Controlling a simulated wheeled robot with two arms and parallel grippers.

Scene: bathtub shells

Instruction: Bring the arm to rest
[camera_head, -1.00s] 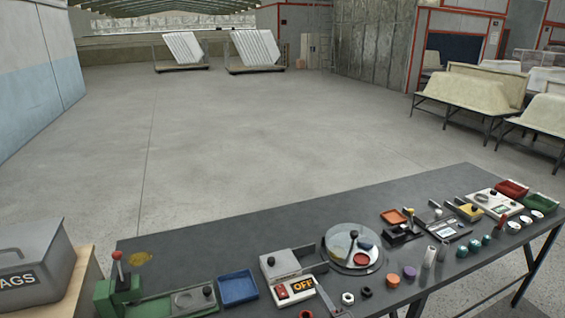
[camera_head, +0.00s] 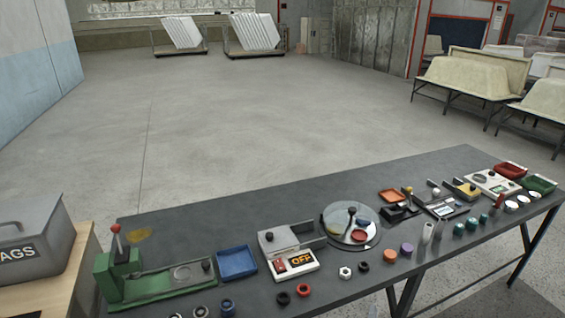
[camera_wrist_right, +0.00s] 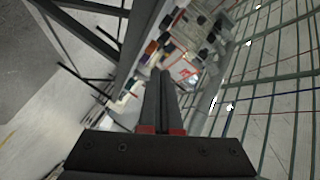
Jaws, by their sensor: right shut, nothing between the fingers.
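My right gripper (camera_wrist_right: 162,76) shows in the right wrist view. Its two dark fingers with red bases lie together, shut and empty. Beyond its tips, the workbench edge and small items on the bench appear at a steep slant; the fingers look apart from them. In the head view I cannot clearly make out either gripper. My left gripper is in neither view. The dark workbench (camera_head: 190,225) runs across the lower part of the head view.
A grey TAGS box (camera_head: 35,240) stands left. Bathtub shells (camera_head: 470,78) stand at right. The floor (camera_head: 250,120) beyond is clear.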

